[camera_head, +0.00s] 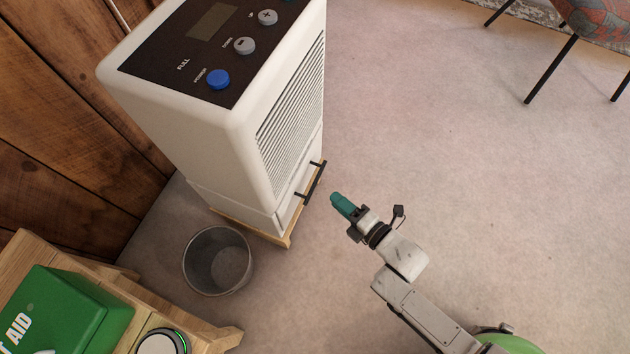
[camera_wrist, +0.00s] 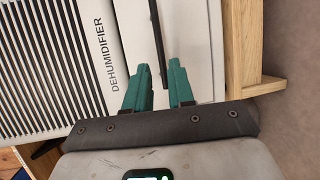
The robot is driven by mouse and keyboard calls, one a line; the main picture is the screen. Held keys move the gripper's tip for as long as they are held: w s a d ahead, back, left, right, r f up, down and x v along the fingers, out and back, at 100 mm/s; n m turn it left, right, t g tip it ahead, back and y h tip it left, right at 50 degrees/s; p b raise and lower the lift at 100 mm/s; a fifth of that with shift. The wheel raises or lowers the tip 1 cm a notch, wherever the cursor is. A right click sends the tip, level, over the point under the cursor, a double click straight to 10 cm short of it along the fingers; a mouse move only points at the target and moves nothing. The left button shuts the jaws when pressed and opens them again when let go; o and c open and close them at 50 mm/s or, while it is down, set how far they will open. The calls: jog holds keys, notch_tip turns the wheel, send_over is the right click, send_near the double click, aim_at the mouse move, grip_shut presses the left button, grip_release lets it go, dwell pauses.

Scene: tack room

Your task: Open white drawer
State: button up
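The white drawer (camera_head: 290,212) is at the bottom of a tall white dehumidifier (camera_head: 190,130) and looks closed. A black bar handle (camera_head: 313,184) stands out from its front. In the wrist view the white drawer front (camera_wrist: 188,35) fills the upper middle, with the dark handle (camera_wrist: 160,42) crossing it. My gripper (camera_head: 337,200) has teal fingers and is right of the handle in the head view, apart from it. In the wrist view my gripper (camera_wrist: 160,84) is open, its fingers spread, with the handle's lower end appearing between them. Nothing is held.
A grey metal bin (camera_head: 218,260) stands beside the dehumidifier. A wooden stand (camera_head: 130,285) at lower left carries a green first aid box (camera_head: 65,315). A wooden base (camera_head: 286,240) lies under the dehumidifier. A chair (camera_head: 570,45) is at upper right. The carpet to the right is clear.

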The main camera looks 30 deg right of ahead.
aim_at(316, 182)
jog(key=b+x, duration=0.2)
jog(key=x, duration=0.7)
jog(key=shift+w+b, duration=0.2)
jog(key=shift+b, duration=0.2)
jog(key=shift+c, duration=0.5)
grip_shut()
jog(key=shift+f, duration=0.1)
